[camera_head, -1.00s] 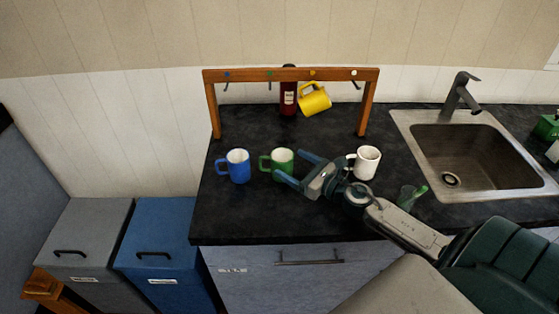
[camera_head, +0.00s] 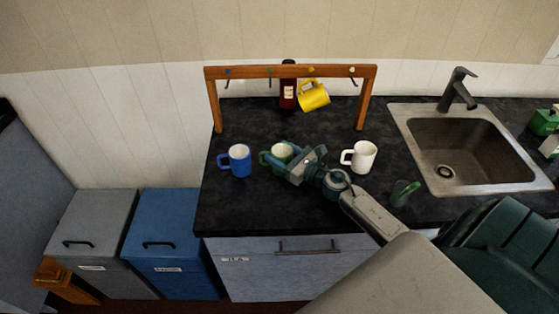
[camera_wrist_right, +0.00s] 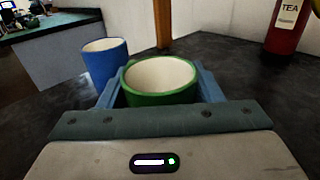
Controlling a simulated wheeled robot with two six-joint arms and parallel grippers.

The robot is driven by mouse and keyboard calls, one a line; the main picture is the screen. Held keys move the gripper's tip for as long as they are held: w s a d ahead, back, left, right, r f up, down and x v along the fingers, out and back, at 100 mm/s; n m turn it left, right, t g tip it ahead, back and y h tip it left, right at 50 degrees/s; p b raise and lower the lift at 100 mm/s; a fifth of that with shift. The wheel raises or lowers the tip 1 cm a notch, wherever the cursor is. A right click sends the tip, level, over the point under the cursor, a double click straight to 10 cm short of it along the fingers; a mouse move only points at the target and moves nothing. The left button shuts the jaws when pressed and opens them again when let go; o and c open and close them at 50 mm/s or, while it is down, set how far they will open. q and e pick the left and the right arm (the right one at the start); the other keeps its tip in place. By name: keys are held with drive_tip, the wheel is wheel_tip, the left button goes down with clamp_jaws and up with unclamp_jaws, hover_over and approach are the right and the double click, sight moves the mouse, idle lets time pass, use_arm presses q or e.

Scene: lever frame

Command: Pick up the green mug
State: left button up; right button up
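The green mug (camera_head: 281,151) stands upright on the dark counter, between the blue mug (camera_head: 235,160) and the white mug (camera_head: 360,156). My right gripper (camera_head: 284,156) is at the green mug, with its blue fingers on either side of the mug's body. In the right wrist view the green mug (camera_wrist_right: 158,82) sits between the two spread fingers, its rim facing up and its inside empty. The fingers hide part of its sides, and I see no clear squeeze on it. My left gripper is not in view.
A wooden frame (camera_head: 290,72) with hooks stands behind the mugs, and a yellow mug (camera_head: 313,96) hangs from it. A green glass (camera_head: 402,192) and the sink (camera_head: 470,150) are to the right.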

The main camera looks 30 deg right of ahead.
drive_tip(key=c, duration=0.6)
drive_tip(key=shift+o, duration=0.2)
drive_tip(key=shift+r+p, duration=0.45)
drive_tip(key=shift+r, duration=0.5)
drive_tip(key=shift+s+a+r+p, duration=0.1)
drive_tip(key=shift+r+p, duration=0.2)
drive_tip(key=shift+r, duration=0.2)
drive_tip(key=shift+s+a+r+p, duration=0.1)
drive_tip(key=shift+r+p, duration=0.2)
drive_tip(key=shift+r, duration=0.2)
drive_tip(key=s+a+r+p, duration=0.1)
drive_tip(key=s+a+p, duration=0.1)
drive_tip(key=s+a, duration=0.8)
drive_tip(key=shift+s, duration=0.9)
